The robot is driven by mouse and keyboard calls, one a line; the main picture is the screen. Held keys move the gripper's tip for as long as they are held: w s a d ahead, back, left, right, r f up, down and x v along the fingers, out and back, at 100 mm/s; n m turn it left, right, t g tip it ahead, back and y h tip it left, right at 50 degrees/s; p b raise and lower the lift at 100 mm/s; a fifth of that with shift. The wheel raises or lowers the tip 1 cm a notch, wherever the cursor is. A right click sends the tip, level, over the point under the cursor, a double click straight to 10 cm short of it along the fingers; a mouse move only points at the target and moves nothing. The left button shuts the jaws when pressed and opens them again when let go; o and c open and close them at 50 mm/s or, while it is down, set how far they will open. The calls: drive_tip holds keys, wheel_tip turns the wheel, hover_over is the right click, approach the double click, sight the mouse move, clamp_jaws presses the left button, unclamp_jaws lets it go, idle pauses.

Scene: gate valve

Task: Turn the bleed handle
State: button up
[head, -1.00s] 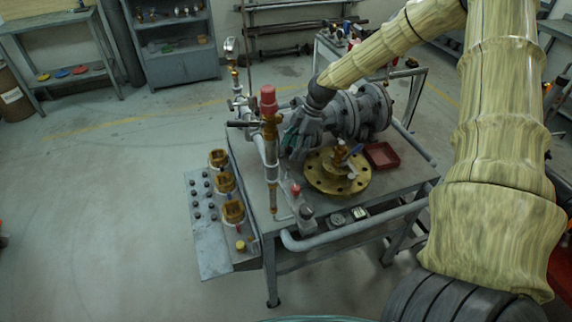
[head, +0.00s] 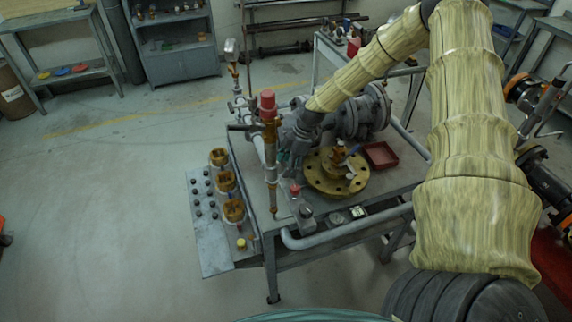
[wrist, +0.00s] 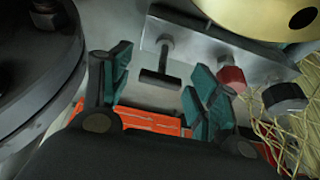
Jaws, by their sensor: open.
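In the wrist view a dark T-shaped handle (wrist: 164,62) sticks out from a grey metal plate (wrist: 205,45). It looks like the bleed handle, but I cannot be sure. My gripper (wrist: 158,82) is open, with one teal-padded finger on each side of the handle's crossbar. There is clear space between the crossbar and both fingers, and I see no contact. In the head view my gripper (head: 284,157) is low beside the grey valve body (head: 352,116), partly hidden behind the red-capped brass column (head: 269,112). The T-shaped handle cannot be made out there.
A red knob (wrist: 232,78) and a black cap (wrist: 284,97) sit just right of my right finger. A large grey flange (wrist: 35,70) is close on the left.

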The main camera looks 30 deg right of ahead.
drive_tip(key=shift+f, duration=0.1)
drive_tip(key=c, duration=1)
drive_tip(key=shift+c, duration=0.2)
drive_tip(key=shift+m, duration=0.3)
drive_tip(key=m+t+b, duration=0.1)
drive_tip(key=m, duration=0.2)
drive_tip(key=shift+t+h, duration=0.3)
drive_tip(key=m+t+h+b, duration=0.1)
drive_tip(key=m, duration=0.4)
drive_tip(key=m+h, duration=0.1)
drive_tip(key=m, duration=0.1)
drive_tip(key=m+t+b, duration=0.1)
drive_tip(key=m, duration=0.1)
drive_tip(key=shift+m+h, duration=0.3)
drive_tip(key=shift+h, duration=0.1)
drive_tip(key=shift+m+h+b, duration=0.35)
drive_tip(key=shift+m+h, duration=0.55)
drive_tip(key=shift+m, duration=1.4)
drive_tip(key=shift+w, duration=0.1)
